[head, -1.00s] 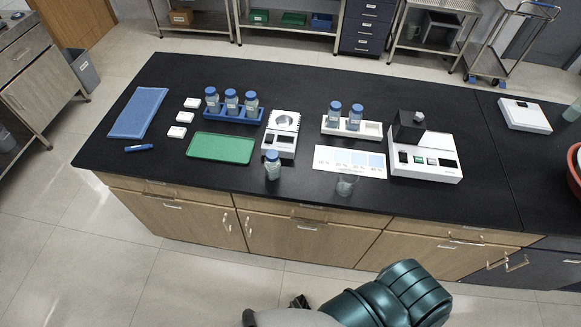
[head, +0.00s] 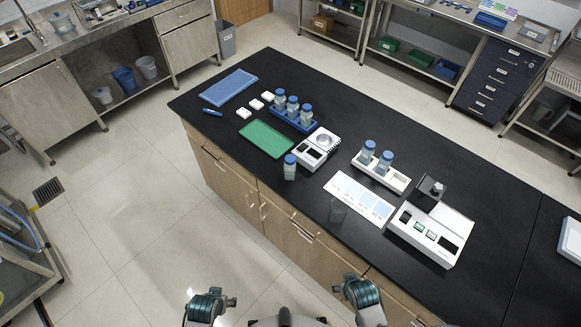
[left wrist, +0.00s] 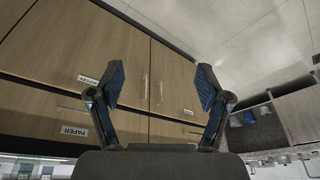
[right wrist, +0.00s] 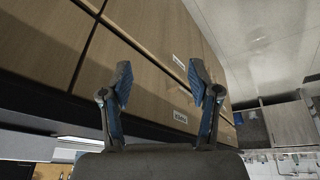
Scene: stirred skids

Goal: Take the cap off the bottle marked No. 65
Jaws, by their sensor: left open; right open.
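Several clear bottles with blue caps stand on the black bench in the head view; their numbers are too small to read. One bottle (head: 290,171) stands alone at the bench's front edge, upright and capped. Three capped bottles (head: 293,106) stand in a blue rack (head: 287,122). Two capped bottles (head: 368,153) stand in a white rack (head: 398,181). My left gripper (left wrist: 160,82) is open and empty, facing the wooden cabinet fronts. My right gripper (right wrist: 160,80) is also open and empty before the cabinets. Both arms are low, in front of the bench, away from the bottles.
A balance (head: 317,147), a green tray (head: 267,139), a printed chart (head: 358,197), a clear beaker (head: 338,210) and a white instrument (head: 430,234) share the bench (head: 480,185). A blue mat (head: 229,87) and white boxes (head: 256,104) are at the far left.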

